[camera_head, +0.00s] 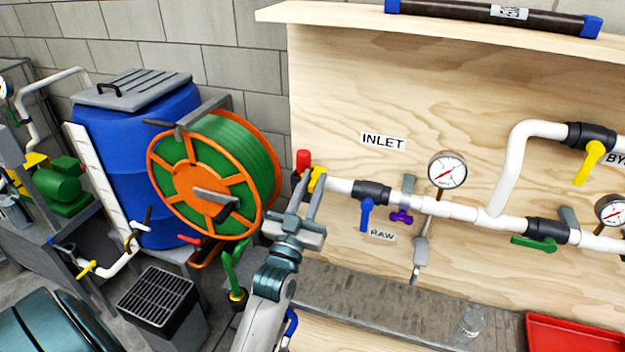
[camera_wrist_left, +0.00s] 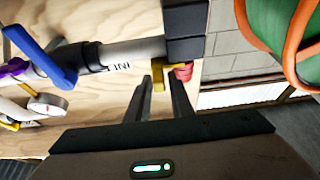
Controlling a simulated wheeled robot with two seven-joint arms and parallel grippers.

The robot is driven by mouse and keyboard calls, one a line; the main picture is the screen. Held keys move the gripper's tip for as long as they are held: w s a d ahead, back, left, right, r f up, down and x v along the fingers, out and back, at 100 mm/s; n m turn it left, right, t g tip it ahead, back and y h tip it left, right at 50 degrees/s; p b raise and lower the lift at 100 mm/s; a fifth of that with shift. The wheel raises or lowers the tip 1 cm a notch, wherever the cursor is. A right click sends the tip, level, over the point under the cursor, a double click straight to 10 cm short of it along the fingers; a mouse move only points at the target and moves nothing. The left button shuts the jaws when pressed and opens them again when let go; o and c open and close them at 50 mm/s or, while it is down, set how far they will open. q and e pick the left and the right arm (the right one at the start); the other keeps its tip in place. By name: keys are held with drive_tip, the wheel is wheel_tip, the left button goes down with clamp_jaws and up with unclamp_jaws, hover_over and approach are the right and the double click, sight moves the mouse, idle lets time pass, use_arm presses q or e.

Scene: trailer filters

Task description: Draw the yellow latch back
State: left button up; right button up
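The yellow latch (camera_head: 317,180) is at the left end of the white inlet pipe, beside a red part (camera_head: 303,160). My left gripper (camera_head: 309,190) reaches up to it from below, its two fingers apart. In the left wrist view the yellow latch (camera_wrist_left: 187,77) shows just beyond the fingertips (camera_wrist_left: 165,78), with the red part (camera_wrist_left: 184,71) next to it. The fingertips partly cover the latch; I cannot tell whether they touch it. My right gripper is in neither view.
A green hose reel with an orange frame (camera_head: 205,185) stands close on the left. The pipe carries a blue-handled valve (camera_head: 366,214) and a gauge (camera_head: 447,169) on the plywood board (camera_head: 340,80). A grey ledge (camera_head: 350,290) runs below.

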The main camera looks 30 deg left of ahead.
use_arm(q)
clamp_jaws()
drive_tip(key=shift+w+d, duration=0.15)
drive_tip(key=shift+d, duration=0.4)
drive_tip(key=shift+w+d, duration=0.15)
drive_tip(key=shift+d, duration=0.4)
unclamp_jaws()
drive_tip(key=shift+d, duration=0.2)
drive_tip(key=shift+a, duration=0.1)
